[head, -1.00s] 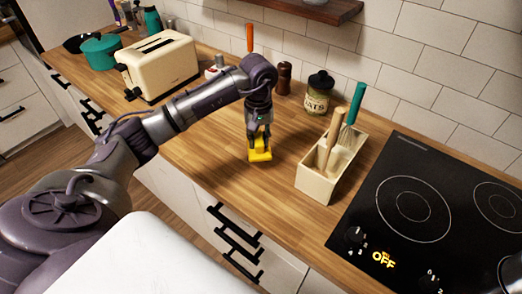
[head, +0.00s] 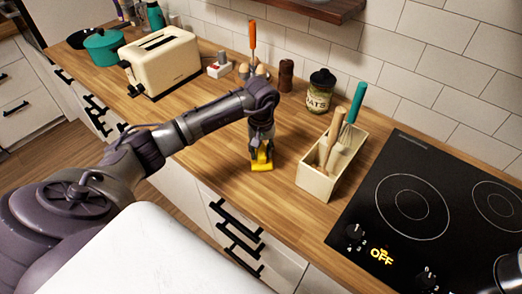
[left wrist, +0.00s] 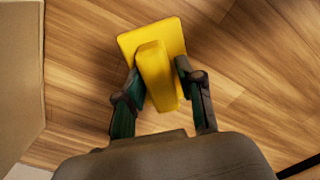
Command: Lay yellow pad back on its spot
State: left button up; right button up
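The yellow pad (head: 262,165) is at the middle of the wooden counter in the head view, below my left gripper (head: 261,146). In the left wrist view the pad (left wrist: 154,62) is a flat yellow plate with a raised grip. The fingers of my left gripper (left wrist: 160,75) lie against both sides of that raised grip, shut on it. The pad is at or very close to the counter surface; I cannot tell whether it touches. No separate marked spot shows. My right gripper is not in view; only part of my right arm shows at the lower right edge.
A wooden utensil box (head: 318,182) stands right of the pad, with the black cooktop (head: 405,205) beyond it. A jar of oats (head: 320,92) and a brown mill (head: 286,75) stand behind. A cream toaster (head: 164,65) is at the back left. Counter left of the pad is clear.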

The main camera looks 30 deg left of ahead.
aim_at(261, 149)
pick_arm(q)
jog(key=shift+o, duration=0.5)
jog(key=shift+r+p, duration=0.3)
jog(key=shift+p, duration=0.05)
notch_tip(261, 149, up, 12)
jog(key=b, duration=0.4)
jog(key=shift+s+f, duration=0.1)
jog(key=shift+f, duration=0.1)
